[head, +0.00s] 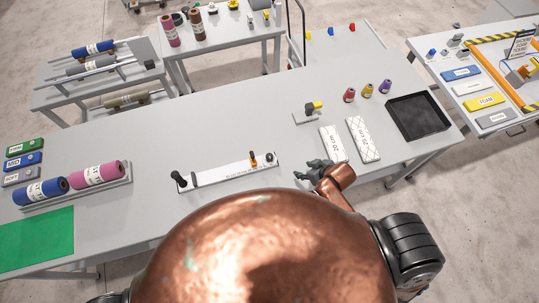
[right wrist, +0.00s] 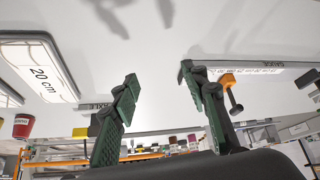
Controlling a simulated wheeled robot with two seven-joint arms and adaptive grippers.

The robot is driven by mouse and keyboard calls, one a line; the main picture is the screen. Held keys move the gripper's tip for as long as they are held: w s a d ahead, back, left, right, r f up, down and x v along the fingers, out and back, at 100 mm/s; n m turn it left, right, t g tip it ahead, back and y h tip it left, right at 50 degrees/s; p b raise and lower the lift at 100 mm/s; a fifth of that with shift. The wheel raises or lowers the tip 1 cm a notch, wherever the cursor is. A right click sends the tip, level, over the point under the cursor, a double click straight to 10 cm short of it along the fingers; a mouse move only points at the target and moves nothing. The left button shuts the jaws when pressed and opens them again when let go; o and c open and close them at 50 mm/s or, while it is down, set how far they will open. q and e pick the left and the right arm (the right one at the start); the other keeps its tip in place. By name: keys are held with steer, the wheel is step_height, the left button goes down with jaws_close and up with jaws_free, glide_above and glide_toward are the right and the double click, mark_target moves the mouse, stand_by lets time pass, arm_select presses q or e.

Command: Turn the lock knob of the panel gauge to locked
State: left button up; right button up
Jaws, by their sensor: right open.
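The panel gauge (head: 228,172) is a long white bar with dark printing, lying on the grey table left of my right gripper. Near its right end stand an orange knob (head: 253,160) and a black round knob; dark upright parts are at its left end. The orange knob also shows in the right wrist view (right wrist: 229,80), beside the printed bar (right wrist: 262,70). The lock setting is too small to read. My right gripper (head: 303,176) is just beyond the gauge's right end, open and empty; its spread fingers (right wrist: 160,88) touch nothing. My left gripper is not in view.
White patterned blocks (head: 363,139), one marked 20 cm (head: 333,143), lie close right of my right gripper. A small stand with a yellow handle (head: 316,105), several spools and a black tray (head: 418,117) are farther back. Fabric rolls (head: 97,174) lie left. The table behind the gauge is clear.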

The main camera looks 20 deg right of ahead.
mark_target(270, 156)
steer(key=w+a+f+n+y, duration=0.1)
steer(key=w+a, duration=0.2)
steer(key=w, duration=0.1)
steer(key=w+a+f+n+y+p, duration=0.1)
steer(key=w+a+f+n, duration=0.1)
steer(key=w+a, duration=0.2)
steer(key=w+a+f+n+y, duration=0.2)
steer(key=w+a, duration=0.2)
steer(key=shift+a+f+p, duration=0.1)
steer(key=shift+a+p, duration=0.15)
steer(key=shift+p, duration=0.1)
steer(key=shift+c, duration=0.5)
jaws_close()
